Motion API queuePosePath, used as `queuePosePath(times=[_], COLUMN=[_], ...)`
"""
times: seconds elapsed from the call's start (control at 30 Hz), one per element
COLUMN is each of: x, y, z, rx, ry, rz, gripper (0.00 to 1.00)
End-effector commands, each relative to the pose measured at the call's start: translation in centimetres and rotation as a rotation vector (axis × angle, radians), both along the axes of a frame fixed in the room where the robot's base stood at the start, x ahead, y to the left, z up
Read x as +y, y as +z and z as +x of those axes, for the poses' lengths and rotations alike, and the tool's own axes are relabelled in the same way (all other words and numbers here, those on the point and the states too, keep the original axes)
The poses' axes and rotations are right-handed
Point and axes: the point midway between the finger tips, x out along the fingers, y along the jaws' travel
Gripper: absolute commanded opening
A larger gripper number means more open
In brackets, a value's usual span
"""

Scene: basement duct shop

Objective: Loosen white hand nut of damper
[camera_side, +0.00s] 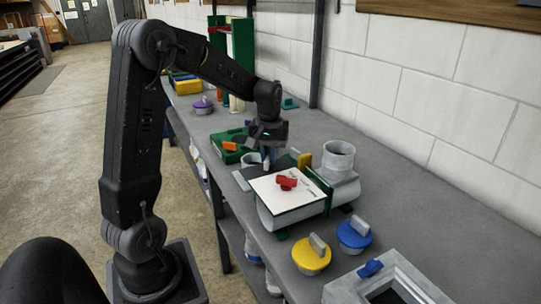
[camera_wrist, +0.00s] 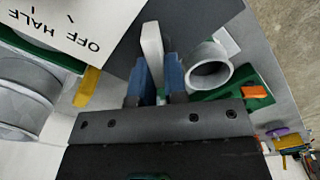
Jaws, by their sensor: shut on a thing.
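The damper is a grey duct (camera_side: 340,190) with a pale square dial plate (camera_side: 265,186) on top. A red handle (camera_side: 287,183) lies across the plate in the side view. In the wrist view the plate (camera_wrist: 75,22) shows the printed words OFF and HALF. My gripper (camera_side: 267,163) points down at the plate's far edge. In the wrist view its blue fingers (camera_wrist: 156,66) are shut on an upright white bar, which looks like the white hand nut (camera_wrist: 151,42). The lower part of the nut is hidden by the fingers, and the side view does not show it clearly.
A yellow tab (camera_side: 304,160) stands close beside the gripper. A short grey pipe ring (camera_wrist: 208,68) and a green tray (camera_side: 226,142) lie beyond it. A yellow knobbed lid (camera_side: 311,257), a blue one (camera_side: 354,236) and a grey open box (camera_side: 345,290) sit at the front.

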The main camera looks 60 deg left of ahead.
Motion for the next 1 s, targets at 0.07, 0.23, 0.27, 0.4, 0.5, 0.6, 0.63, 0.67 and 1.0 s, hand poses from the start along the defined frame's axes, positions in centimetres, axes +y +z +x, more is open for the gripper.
queuePosePath(times=[0.07, 0.23, 0.27, 0.4, 0.5, 0.6, 0.63, 0.67, 1.0], x=[0.09, 0.22, 0.24, 0.32, 0.35, 0.37, 0.37, 0.38, 0.38], y=[0.10, 0.11, 0.12, 0.12, 0.12, 0.12, 0.11, 0.11, 0.11], z=[-0.08, -0.29, -0.32, -0.50, -0.62, -0.73, -0.76, -0.79, -0.96], rx=[-0.002, -0.003, -0.003, -0.003, -0.003, -0.003, -0.003, -0.003, -0.003], ry=[0.075, 0.236, 0.263, 0.385, 0.464, 0.531, 0.550, 0.566, 0.682], rz=[0.001, 0.000, 0.000, 0.001, 0.001, 0.001, 0.001, 0.001, 0.001], gripper=[0.00, 0.00, 0.00, 0.00, 0.00, 0.00, 0.00, 0.00, 0.00])
